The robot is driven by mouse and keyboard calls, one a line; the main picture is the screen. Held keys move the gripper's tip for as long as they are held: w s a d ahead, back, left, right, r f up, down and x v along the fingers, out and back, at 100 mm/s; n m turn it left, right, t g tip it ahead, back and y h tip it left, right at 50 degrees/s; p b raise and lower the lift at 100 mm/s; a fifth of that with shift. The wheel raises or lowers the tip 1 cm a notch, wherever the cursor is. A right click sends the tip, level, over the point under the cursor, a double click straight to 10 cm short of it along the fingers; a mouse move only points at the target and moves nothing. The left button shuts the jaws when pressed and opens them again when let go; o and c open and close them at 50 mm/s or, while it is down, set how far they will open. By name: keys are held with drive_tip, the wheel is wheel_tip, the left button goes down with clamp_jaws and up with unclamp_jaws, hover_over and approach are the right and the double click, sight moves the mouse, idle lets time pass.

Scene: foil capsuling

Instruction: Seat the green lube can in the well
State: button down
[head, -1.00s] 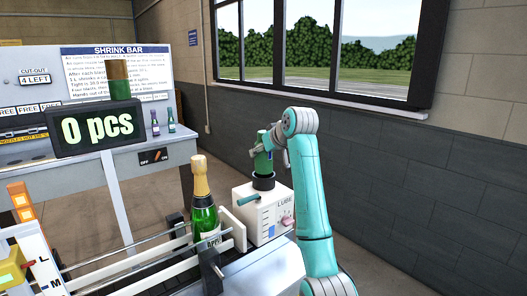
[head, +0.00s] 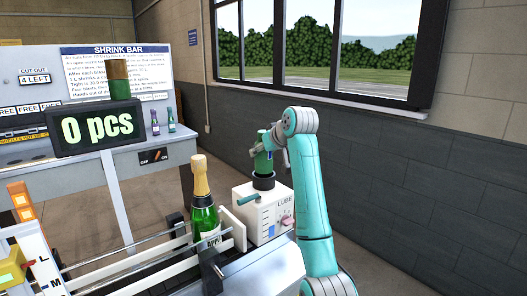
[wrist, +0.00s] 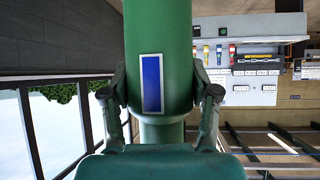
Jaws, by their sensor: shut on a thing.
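The green lube can (head: 263,163) is upright in my gripper (head: 271,152), directly over the white lube box (head: 262,213). The dark round well (head: 264,183) is on top of that box, and the can's lower end is at or just above its rim; I cannot tell whether it is inside. In the wrist view the can (wrist: 158,40) fills the middle, with a blue label facing me. My gripper (wrist: 160,95) is shut with one finger on each side of the can.
A green bottle with gold foil (head: 203,200) stands on the rail conveyor left of the box. The counter display (head: 95,128) reads 0 pcs. The shrink bar bench (head: 150,160) is behind. A grey wall and window are at right.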

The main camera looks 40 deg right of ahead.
sight(264, 166)
drive_tip(key=shift+f, duration=2.75)
drive_tip(key=shift+c, duration=1.1)
unclamp_jaws()
drive_tip(key=v, duration=1.2)
